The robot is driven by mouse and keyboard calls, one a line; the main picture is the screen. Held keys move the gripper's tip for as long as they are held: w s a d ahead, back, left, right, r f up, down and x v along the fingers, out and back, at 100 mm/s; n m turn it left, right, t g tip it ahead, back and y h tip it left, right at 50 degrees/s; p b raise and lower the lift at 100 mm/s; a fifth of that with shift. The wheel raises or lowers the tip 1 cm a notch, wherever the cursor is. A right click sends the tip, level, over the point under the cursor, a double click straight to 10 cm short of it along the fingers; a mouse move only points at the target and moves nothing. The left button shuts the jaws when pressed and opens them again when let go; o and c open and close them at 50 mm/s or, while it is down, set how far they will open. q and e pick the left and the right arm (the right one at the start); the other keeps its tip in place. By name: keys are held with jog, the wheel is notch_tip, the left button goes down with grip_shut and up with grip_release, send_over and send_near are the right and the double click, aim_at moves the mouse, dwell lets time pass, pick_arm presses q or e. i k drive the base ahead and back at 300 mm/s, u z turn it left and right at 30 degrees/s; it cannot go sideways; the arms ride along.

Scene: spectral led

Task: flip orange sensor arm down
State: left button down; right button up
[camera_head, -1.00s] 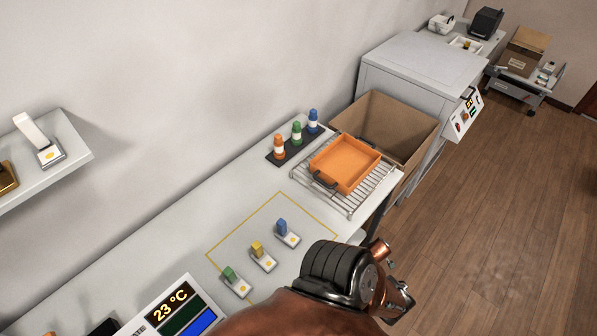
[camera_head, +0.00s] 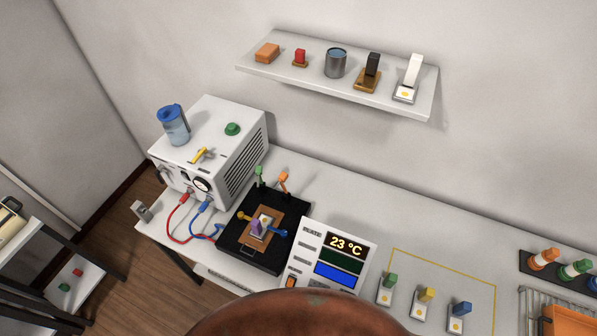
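The orange sensor arm (camera_head: 284,183) stands upright, slightly tilted, at the back edge of a black plate unit (camera_head: 237,250). A green sensor arm (camera_head: 259,176) stands up to its left. A yellow arm (camera_head: 242,216) and a blue arm (camera_head: 276,232) lie low, pointing toward the brown centre pad, where a purple block sits on a small white base (camera_head: 266,220). Neither gripper is in view. A rounded copper-brown part of my own body fills the bottom middle.
A white power unit (camera_head: 205,160) stands left, with red and blue cables running to the plate. A display panel (camera_head: 331,258) reading 23 °C is right of the plate. A shelf (camera_head: 410,104) with several items hangs above. Small coloured switches stand in a yellow outline at right.

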aim_at(282, 177)
jog(key=z, duration=0.05)
jog(key=k, duration=0.55)
jog(key=z, duration=0.7)
jog(key=k, duration=0.5)
jog(key=z, duration=0.4)
